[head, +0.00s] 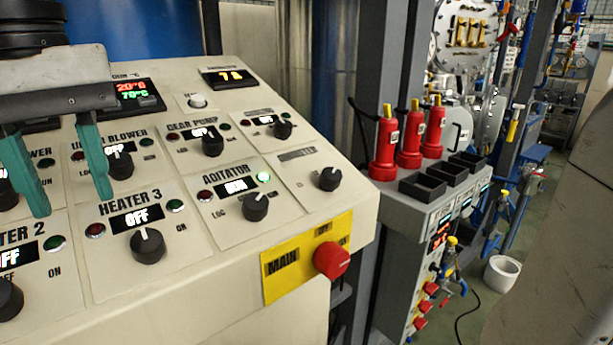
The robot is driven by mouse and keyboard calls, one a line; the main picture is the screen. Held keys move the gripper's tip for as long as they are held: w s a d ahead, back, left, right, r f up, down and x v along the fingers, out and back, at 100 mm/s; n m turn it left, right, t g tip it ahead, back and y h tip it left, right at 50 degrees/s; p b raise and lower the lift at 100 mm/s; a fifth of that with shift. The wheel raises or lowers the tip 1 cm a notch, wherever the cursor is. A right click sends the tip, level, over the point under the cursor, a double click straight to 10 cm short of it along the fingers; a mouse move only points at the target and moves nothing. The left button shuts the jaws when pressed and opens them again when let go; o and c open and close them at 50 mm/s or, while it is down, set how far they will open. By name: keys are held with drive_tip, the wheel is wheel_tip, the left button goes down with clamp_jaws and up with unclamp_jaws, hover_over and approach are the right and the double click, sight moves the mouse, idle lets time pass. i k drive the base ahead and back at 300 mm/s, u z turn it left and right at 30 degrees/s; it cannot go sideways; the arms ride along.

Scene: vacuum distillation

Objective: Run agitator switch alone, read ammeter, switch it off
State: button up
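The agitator switch, a black knob (255,207), sits on the sloped cream control panel (320,255) under the label "AGITATOR". Its small display (236,187) is lit but hard to read. Its green lamp (264,177) glows brightly and its red lamp (205,196) looks dark. A display with amber digits (230,77), perhaps the ammeter, sits at the panel's top; it seems to start with 7, and its label is too small to read. My gripper (71,202) is open and empty over the panel's left side, apart from the agitator knob. Its teal fingers hide parts of the left switches.
The Heater 3 knob (147,245), gear pump knob (212,144) and blower knob (120,165) surround the agitator; their displays read OFF. A red main button (331,260) is on a yellow plate. Red bottles (411,140) stand on a grey cabinet to the right.

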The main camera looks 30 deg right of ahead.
sight(255, 205)
drive_tip(key=z, duration=2.55)
drive_tip(key=i, duration=0.6)
drive_tip(key=u, duration=2.5)
